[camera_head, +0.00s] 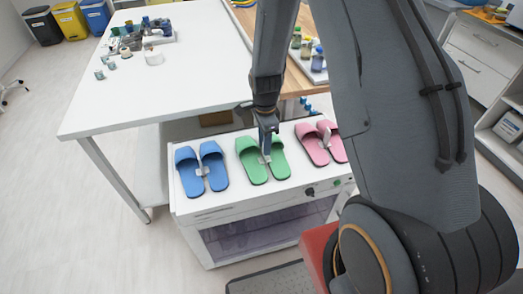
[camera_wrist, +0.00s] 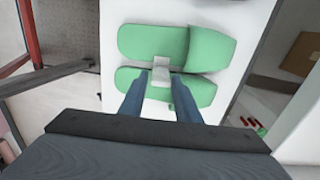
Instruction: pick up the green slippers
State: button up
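The green slippers (camera_head: 263,158) lie side by side on the white top of a low cabinet (camera_head: 218,205), joined by a pale tag between them. In the wrist view the green slippers (camera_wrist: 150,45) fill the upper middle, with the pale tag (camera_wrist: 161,72) at their inner edges. My gripper (camera_head: 266,152) points down over the pair, between the two slippers. In the wrist view the two fingers of my gripper (camera_wrist: 160,82) are apart, one on each side of the tag, with gaps visible. Part of the lower slipper is hidden behind the fingers. I cannot tell the exact height.
Blue slippers (camera_head: 201,168) lie to the left and pink slippers (camera_head: 320,143) to the right on the same top, both close by. A white table (camera_head: 190,70) stands behind, with small bottles and jars. A wooden board (camera_head: 297,80) with a bottle tray is behind my arm.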

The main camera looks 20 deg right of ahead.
jog(key=shift+f+p, duration=1.15)
jog(key=shift+f, duration=1.5)
grip_shut()
jog(key=shift+w+r, duration=0.1)
